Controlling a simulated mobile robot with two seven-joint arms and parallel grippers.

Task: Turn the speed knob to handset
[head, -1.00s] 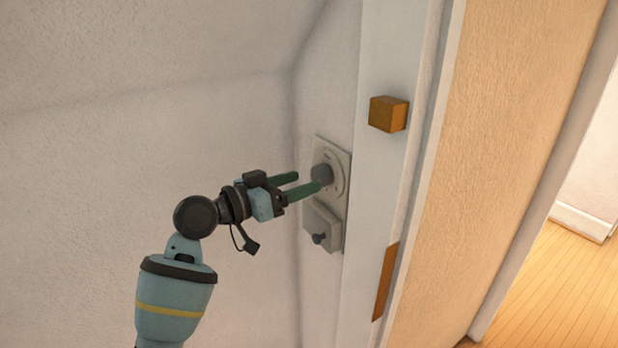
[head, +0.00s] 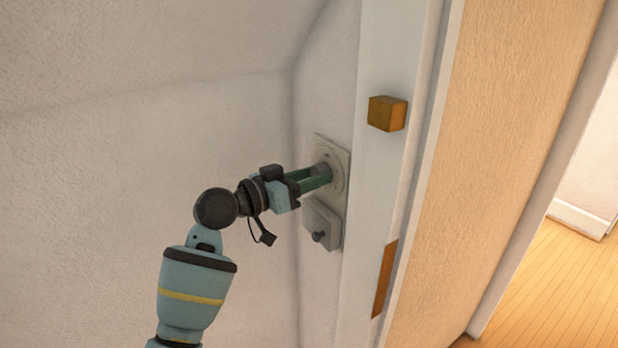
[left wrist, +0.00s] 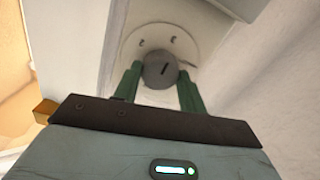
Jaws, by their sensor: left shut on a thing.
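The speed knob (left wrist: 160,70) is a round grey knob with a dark pointer mark, set on a pale round dial with small marks. In the head view the knob (head: 325,168) sits on the upper part of a pale wall panel (head: 343,160). My left gripper (head: 322,176) reaches it from the left, its green fingers shut on the knob. In the left wrist view the fingers (left wrist: 160,80) stand on either side of the knob. The marks on the dial are too small to read. My right gripper is not in view.
A smaller box with a dark knob (head: 319,237) sits just below the panel. An orange-brown block (head: 387,113) sticks out from the white door frame (head: 385,60) to the right. A sloped wall is at left; open wooden floor (head: 550,290) lies at right.

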